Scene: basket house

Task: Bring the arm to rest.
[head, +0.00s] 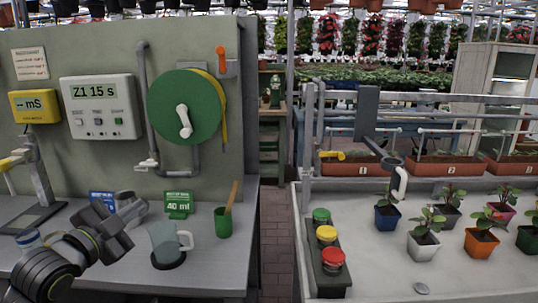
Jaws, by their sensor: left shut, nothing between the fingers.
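My left arm comes in from the lower left. Its dark grey gripper (126,212) is over the left bench (215,272), shut and empty. It is to the left of a clear jug (163,243) that stands on a dark round base; a gap shows between the arm and the jug. My right gripper is not in view.
A green cup (222,222) with a wooden stick and a green "40 ml" sign (179,203) stand near the jug. A control box (101,107) and green hose reel (184,107) hang on the panel behind. Right of an aisle, another bench holds potted plants (424,240) and coloured buttons (327,235).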

